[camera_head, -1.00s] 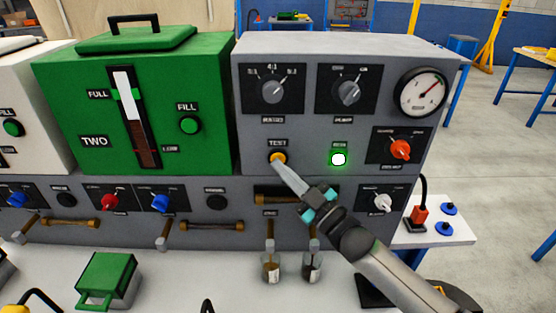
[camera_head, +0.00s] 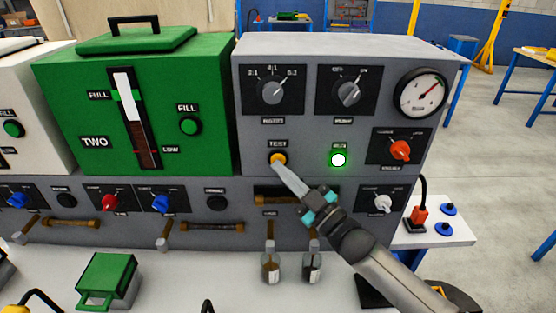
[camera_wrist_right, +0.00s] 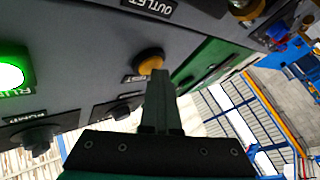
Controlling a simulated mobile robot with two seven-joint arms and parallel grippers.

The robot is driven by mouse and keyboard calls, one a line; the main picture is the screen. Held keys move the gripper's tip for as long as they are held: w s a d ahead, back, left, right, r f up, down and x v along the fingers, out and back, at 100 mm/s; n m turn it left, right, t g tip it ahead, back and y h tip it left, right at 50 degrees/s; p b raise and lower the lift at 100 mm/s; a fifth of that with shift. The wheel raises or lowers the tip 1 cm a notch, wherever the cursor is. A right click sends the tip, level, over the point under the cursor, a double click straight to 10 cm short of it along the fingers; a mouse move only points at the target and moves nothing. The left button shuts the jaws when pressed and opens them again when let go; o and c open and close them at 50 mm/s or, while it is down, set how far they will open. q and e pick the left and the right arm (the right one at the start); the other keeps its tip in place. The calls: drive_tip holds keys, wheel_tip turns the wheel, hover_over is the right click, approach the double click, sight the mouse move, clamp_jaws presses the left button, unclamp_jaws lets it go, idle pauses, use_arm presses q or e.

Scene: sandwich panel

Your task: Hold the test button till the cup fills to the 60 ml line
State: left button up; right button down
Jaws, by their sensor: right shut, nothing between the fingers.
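The orange TEST button (camera_head: 278,159) is on the grey panel (camera_head: 310,190), and it also shows in the right wrist view (camera_wrist_right: 150,62). My right gripper (camera_head: 281,168) is shut and empty. Its tips are at the button's lower edge in the head view; whether they press it in I cannot tell. Two small clear cups stand under the outlets: a left cup (camera_head: 271,269) and a right cup (camera_head: 312,268), each with dark contents and a pale label. Their line marks are too small to read. My left gripper is not in view.
A gauge (camera_head: 421,92) and an orange knob (camera_head: 400,149) are further right. The green tank (camera_head: 60,110) stands left. A green box (camera_head: 106,280) lies on the bench.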

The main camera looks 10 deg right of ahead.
drive_tip(key=shift+s+a+p, duration=0.1)
drive_tip(key=shift+s+p, duration=0.25)
drive_tip(key=shift+s, duration=0.3)
drive_tip(key=s+p, duration=0.1)
drive_tip(key=s, duration=0.1)
drive_tip(key=s+a+p, duration=0.1)
drive_tip(key=s+p, duration=0.1)
drive_tip(key=s, duration=0.1)
drive_tip(key=shift+f, duration=0.1)
idle(0.4)
